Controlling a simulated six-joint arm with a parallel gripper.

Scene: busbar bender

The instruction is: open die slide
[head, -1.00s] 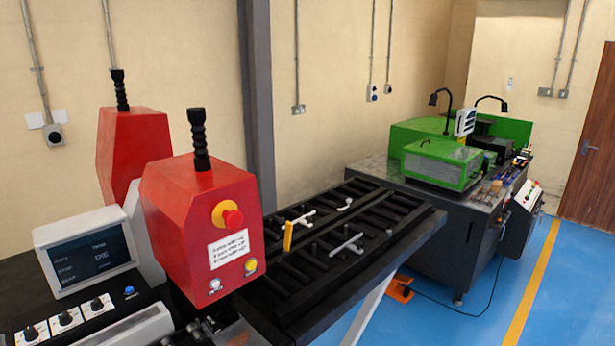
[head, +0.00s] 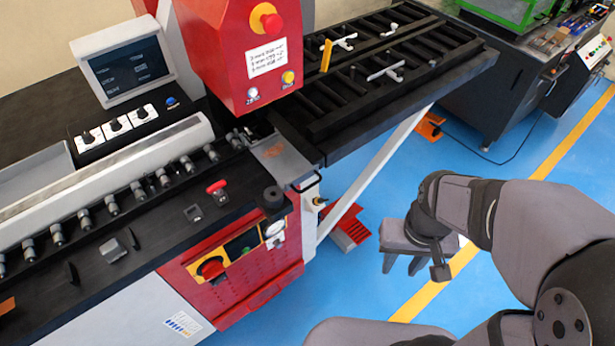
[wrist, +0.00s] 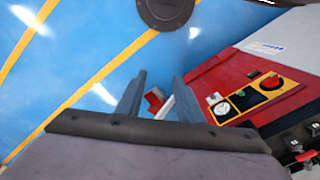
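The red bending head (head: 240,50) stands over the machine bed, with a grey metal plate (head: 283,158) in front of it. A black knob (head: 272,198) sits beside the plate, near the bed's front edge. I cannot tell for certain which part is the die slide. My gripper (head: 403,264) is over the blue floor, right of the machine and apart from it. In the wrist view my gripper (wrist: 157,98) has its two fingers apart with nothing held between them. The red front panel with a yellow-bordered switch plate (wrist: 245,100) shows to their right.
A black slotted table (head: 390,75) with a yellow upright piece (head: 326,56) extends right of the head. A red-handled lever (head: 217,190) and a row of grey fittings (head: 137,190) are on the bed. A red pedal (head: 350,230) is on the floor.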

